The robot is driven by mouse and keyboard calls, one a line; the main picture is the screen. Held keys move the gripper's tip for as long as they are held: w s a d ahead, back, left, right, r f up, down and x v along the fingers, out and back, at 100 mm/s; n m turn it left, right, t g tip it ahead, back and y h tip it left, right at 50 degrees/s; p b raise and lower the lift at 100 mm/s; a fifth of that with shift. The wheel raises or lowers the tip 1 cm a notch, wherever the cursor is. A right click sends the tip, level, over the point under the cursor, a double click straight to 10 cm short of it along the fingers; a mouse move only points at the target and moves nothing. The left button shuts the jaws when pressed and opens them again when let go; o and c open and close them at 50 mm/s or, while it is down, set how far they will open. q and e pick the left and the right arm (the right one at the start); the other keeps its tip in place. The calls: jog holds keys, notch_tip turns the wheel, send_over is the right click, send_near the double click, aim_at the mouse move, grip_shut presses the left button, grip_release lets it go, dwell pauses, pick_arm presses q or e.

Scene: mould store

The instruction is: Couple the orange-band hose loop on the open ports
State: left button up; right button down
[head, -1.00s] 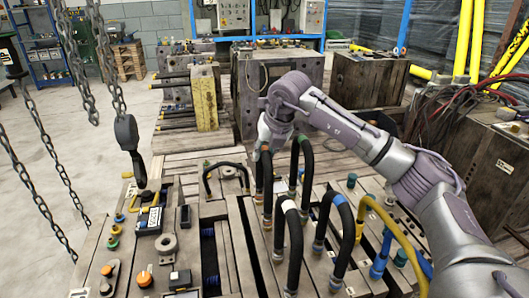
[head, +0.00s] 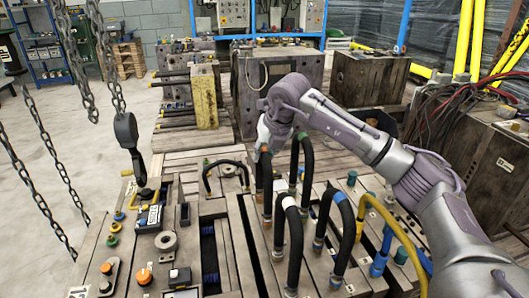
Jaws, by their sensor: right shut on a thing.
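The orange-band hose loop (head: 267,181) is black and stands upright on the mould plate, seen nearly edge-on, with an orange band near its top. My right gripper (head: 264,148) is at the top of this loop and shut on it; its fingers are mostly hidden by the wrist and hose. The lower end of the loop is at the plate (head: 229,240), but I cannot tell whether it is seated or just above. The open ports cannot be picked out clearly. My left gripper is not in view.
Close by stand black loops with green (head: 306,165), white (head: 295,240) and blue (head: 345,235) bands, and a yellow hose (head: 402,237). A low black loop (head: 226,163) is behind left. A hook (head: 127,135) hangs on chains at left. Mould blocks (head: 367,82) stand behind.

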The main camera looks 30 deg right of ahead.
jog(key=shift+w+d+r, duration=0.1)
dwell(0.3)
jog(key=c, duration=0.9)
grip_release()
jog(key=v, duration=1.2)
